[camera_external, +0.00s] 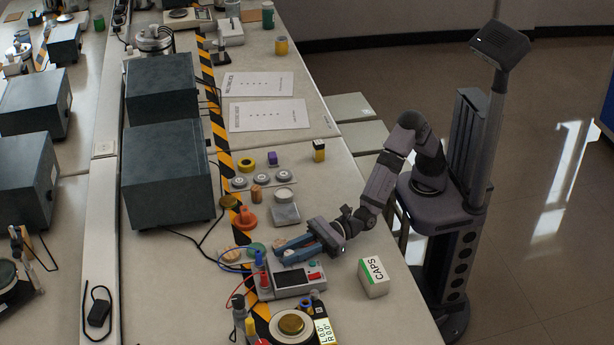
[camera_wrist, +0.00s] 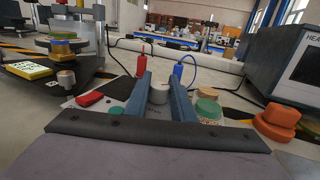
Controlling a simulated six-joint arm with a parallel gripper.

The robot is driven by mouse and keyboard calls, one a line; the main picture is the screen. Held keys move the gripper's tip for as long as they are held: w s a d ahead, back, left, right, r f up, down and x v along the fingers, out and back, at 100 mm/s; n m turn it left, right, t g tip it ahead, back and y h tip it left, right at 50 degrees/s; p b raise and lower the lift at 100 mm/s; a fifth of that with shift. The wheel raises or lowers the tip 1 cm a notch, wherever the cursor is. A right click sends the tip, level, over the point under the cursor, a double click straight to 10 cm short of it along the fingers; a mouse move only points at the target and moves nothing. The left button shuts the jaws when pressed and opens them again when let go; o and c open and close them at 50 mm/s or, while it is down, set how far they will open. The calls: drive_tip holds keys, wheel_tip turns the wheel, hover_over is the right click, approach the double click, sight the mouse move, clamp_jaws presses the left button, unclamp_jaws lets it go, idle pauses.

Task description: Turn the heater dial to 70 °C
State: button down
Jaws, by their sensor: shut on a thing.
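My gripper (camera_external: 279,251) reaches over a light bench instrument (camera_external: 299,287) with a dark screen, a red button and red and blue plugs. In the wrist view my gripper (camera_wrist: 159,88) has its two blue-grey fingers on either side of a short grey cylindrical knob (camera_wrist: 159,93), shut on it. The knob's pointer and any scale cannot be read. The red plug (camera_wrist: 141,66) and blue plug (camera_wrist: 177,70) stand just beyond the fingers. A dark box (camera_wrist: 288,60) at the right edge of the wrist view bears cut-off lettering starting "HEA"; no dial on it is visible.
A white box marked CAPS (camera_external: 373,277) stands right of the instrument. An orange knobbed piece (camera_external: 245,217) and several small discs and weights lie behind. Red and blue leads loop left of the instrument.

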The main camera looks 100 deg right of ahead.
drive_tip(key=c, duration=1.5)
unclamp_jaws()
drive_tip(key=shift+s, duration=0.15)
drive_tip(key=shift+b+v, duration=0.35)
drive_tip(key=shift+v, duration=3.2)
